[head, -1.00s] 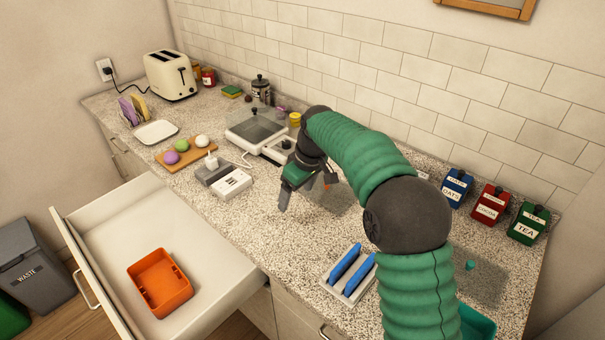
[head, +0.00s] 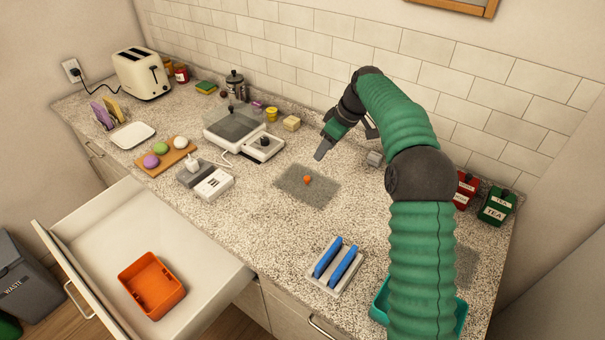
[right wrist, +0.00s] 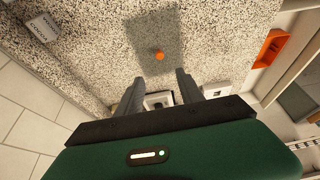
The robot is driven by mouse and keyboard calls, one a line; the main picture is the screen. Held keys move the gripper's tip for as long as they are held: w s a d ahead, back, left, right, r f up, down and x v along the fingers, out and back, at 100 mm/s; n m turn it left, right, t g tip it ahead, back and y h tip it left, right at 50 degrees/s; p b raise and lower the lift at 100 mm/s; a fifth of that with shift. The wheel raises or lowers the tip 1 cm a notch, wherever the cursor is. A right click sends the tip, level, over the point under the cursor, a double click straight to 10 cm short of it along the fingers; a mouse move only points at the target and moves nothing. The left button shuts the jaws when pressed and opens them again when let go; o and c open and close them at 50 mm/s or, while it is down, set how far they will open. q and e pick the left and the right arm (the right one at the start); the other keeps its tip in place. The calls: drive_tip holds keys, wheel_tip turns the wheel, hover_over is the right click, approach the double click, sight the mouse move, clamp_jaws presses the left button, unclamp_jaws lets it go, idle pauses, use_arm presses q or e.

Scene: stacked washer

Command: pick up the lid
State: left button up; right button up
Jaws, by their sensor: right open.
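A dark, see-through square lid (head: 292,190) with a round orange knob (head: 307,180) lies flat on the speckled counter. In the right wrist view the lid (right wrist: 152,32) and its knob (right wrist: 159,55) show beyond the fingertips. My right gripper (head: 345,146) is open and empty, above the counter to the back right of the lid, apart from it. It also shows in the right wrist view (right wrist: 158,80), fingers spread. A second grey patch (head: 467,264) is mostly hidden behind my right arm. My left gripper is out of view.
An open drawer (head: 205,270) holds an orange box (head: 152,286). A rack with blue slabs (head: 337,266) and a teal bin (head: 380,300) stand at the front. A white appliance (head: 263,148) is left of the lid; canisters (head: 495,207) stand right. Counter around the lid is clear.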

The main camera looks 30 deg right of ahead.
hover_over(307, 178)
drive_tip(key=s, duration=0.2)
wheel_tip(307, 178, down, 10)
drive_tip(key=shift+s+d+r, duration=0.1)
drive_tip(key=shift+r, duration=0.15)
drive_tip(key=f, duration=0.1)
drive_tip(key=w+f+p, duration=0.1)
drive_tip(key=f, duration=0.1)
drive_tip(key=w+f, duration=0.1)
drive_tip(key=f, duration=0.1)
drive_tip(key=shift+d, duration=0.25)
drive_tip(key=shift+a+r, duration=0.1)
drive_tip(key=shift+a, duration=0.05)
drive_tip(key=shift+c, duration=0.5)
drive_tip(key=shift+s+a+r, duration=0.1)
drive_tip(key=c, duration=0.5)
clamp_jaws()
